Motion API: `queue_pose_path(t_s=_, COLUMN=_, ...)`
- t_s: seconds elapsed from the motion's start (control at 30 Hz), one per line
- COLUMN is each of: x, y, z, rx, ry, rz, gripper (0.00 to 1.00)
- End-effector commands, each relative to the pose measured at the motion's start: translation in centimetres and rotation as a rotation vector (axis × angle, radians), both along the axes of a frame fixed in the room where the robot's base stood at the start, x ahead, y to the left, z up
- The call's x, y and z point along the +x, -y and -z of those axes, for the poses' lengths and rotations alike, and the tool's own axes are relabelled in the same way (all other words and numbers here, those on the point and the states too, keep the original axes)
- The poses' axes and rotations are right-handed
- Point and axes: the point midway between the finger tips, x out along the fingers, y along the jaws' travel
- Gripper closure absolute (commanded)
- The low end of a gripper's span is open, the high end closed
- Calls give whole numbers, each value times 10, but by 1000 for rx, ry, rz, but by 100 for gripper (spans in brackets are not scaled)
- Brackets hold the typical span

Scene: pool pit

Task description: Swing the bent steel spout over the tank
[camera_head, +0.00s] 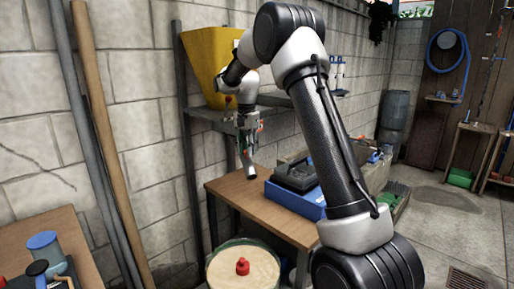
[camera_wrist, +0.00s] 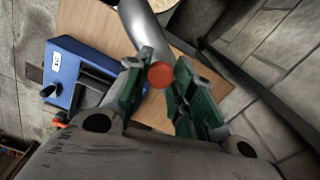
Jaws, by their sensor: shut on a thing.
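The bent steel spout (camera_head: 247,164) hangs below the yellow hopper (camera_head: 207,60) in the head view, its lower end over the wooden table. In the wrist view the grey spout (camera_wrist: 146,32) curves away from my gripper (camera_wrist: 157,88). The green fingers are shut on the spout's orange-red knob (camera_wrist: 160,75). In the head view my gripper (camera_head: 246,128) is at the spout's upper part, partly hiding it. The round tank (camera_head: 209,262), with pale contents and a red object on top, stands in front of the table. The spout's end is not over it.
A blue case (camera_head: 292,200) with a black top is on the wooden table (camera_head: 232,191), right of the spout. The hopper's metal stand (camera_head: 190,165) and the block wall are close behind. Another table (camera_head: 30,240) with a blue-topped container is at left. Open floor lies at right.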

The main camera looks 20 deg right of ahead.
Motion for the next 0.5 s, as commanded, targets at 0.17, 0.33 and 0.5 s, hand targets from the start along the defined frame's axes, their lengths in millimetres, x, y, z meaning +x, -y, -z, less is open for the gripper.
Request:
queue_pose_path(t_s=0.17, x=5, y=-18, z=0, rx=-1, ry=1, rz=92, gripper=100)
queue_pose_path(t_s=0.33, x=8, y=-28, z=0, rx=0, ry=1, rz=148, gripper=100)
queue_pose_path(t_s=0.5, x=10, y=-31, z=-1, rx=0, ry=2, rz=173, gripper=100)
